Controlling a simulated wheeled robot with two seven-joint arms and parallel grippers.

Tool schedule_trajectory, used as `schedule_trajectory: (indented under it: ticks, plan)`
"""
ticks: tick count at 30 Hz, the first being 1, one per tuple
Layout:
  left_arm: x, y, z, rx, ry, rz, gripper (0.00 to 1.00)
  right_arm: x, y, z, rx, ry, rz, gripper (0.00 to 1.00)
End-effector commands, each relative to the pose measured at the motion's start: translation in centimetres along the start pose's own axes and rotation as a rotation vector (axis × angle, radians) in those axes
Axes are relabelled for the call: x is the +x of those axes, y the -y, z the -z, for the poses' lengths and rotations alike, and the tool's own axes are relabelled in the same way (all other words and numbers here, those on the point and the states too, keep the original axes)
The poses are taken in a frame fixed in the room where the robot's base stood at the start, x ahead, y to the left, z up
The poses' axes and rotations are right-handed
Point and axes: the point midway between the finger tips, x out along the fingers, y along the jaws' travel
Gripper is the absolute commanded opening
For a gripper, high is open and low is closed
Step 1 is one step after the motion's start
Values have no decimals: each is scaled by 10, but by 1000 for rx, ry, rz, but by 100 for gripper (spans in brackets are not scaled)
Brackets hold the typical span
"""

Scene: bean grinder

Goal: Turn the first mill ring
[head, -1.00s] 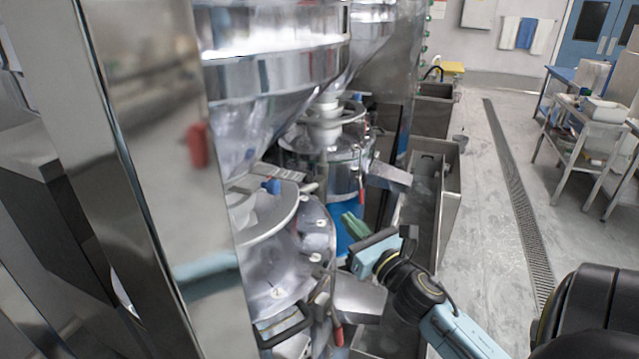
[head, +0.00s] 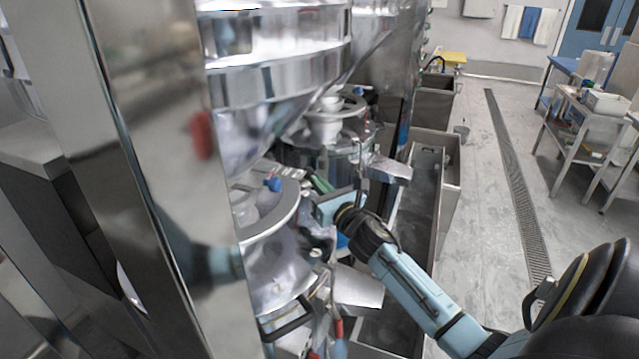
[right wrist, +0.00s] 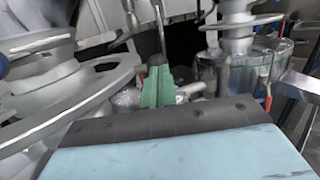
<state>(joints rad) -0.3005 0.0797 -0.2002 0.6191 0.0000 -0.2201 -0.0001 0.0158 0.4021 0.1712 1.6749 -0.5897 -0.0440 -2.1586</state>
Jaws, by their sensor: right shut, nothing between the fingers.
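The nearer mill (head: 275,265) stands under the large steel hopper (head: 270,90), with a flat metal ring (head: 285,213) around its top. A blue knob (head: 272,184) sits at the ring's far side. My right gripper (head: 318,182) is shut and empty, its green fingers just right of the ring's far edge. In the right wrist view the fingers (right wrist: 157,86) point ahead, with the ring (right wrist: 100,88) close on the left. I cannot tell whether they touch it. My left gripper is not in view.
A second mill (head: 330,155) with its own ring stands behind. Steel chutes (head: 357,288) jut right over a long metal trough (head: 418,225). A tall steel panel (head: 165,150) blocks the left. The floor on the right is clear up to a cart (head: 580,130).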

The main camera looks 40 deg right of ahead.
Motion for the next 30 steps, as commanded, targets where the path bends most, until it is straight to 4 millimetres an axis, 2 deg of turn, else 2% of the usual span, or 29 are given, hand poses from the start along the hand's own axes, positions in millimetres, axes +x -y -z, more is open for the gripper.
schedule_trajectory:
  ticks: [8, 14, 21, 30]
  plan:
    - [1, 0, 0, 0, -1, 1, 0, 2, 0, 0, -1, 1, -7, 0]
    - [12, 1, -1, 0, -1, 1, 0, 21, 5, 3, 7, 7, -92, 0]
    - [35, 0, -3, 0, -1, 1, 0, 48, 10, 10, 31, 6, -222, 0]
    - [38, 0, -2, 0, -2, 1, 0, 55, 11, 7, 41, 2, -255, 0]
